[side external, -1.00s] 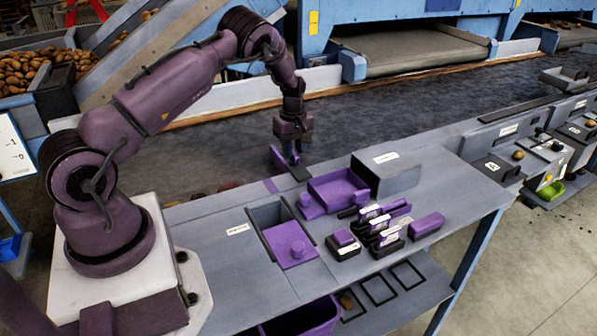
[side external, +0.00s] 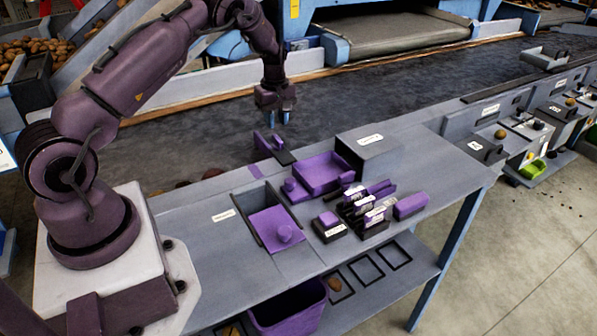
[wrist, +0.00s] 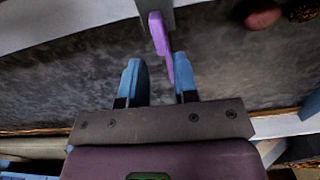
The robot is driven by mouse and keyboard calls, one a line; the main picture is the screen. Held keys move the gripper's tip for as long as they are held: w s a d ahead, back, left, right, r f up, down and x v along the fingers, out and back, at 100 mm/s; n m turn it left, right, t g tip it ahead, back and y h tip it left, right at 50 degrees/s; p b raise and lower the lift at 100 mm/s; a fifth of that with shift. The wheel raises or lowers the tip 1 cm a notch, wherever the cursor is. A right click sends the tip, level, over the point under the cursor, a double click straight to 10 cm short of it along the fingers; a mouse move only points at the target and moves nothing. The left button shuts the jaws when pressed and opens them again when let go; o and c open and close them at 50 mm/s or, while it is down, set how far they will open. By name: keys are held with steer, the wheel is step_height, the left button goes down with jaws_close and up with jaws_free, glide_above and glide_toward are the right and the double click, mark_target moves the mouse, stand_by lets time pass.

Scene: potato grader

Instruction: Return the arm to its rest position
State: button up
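My gripper (side external: 277,118) hangs above the back edge of the grey bench, pointing down. In the wrist view its two blue fingers (wrist: 157,80) are apart with nothing clamped between them.
The bench (side external: 410,170) carries a purple tray (side external: 322,178), a grey box (side external: 368,152), a bin with a purple sloped lid (side external: 272,226) and several labelled black-and-purple blocks (side external: 368,208). A dark conveyor belt (side external: 200,135) runs behind it. There is free air above the bench.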

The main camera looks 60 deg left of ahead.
steer(key=s+d+r+m+t, duration=0.2)
steer(key=s+d+r+m, duration=0.6)
steer(key=s+d+r, duration=0.3)
steer(key=s+d+r+m+t, duration=0.3)
steer(key=s+d+r+m, duration=0.6)
steer(key=d+r, duration=0.7)
steer(key=s, duration=0.3)
steer(key=shift+s+d+m+t, duration=0.15)
steer(key=shift+d+m+t, duration=0.1)
steer(key=shift+m+t, duration=0.05)
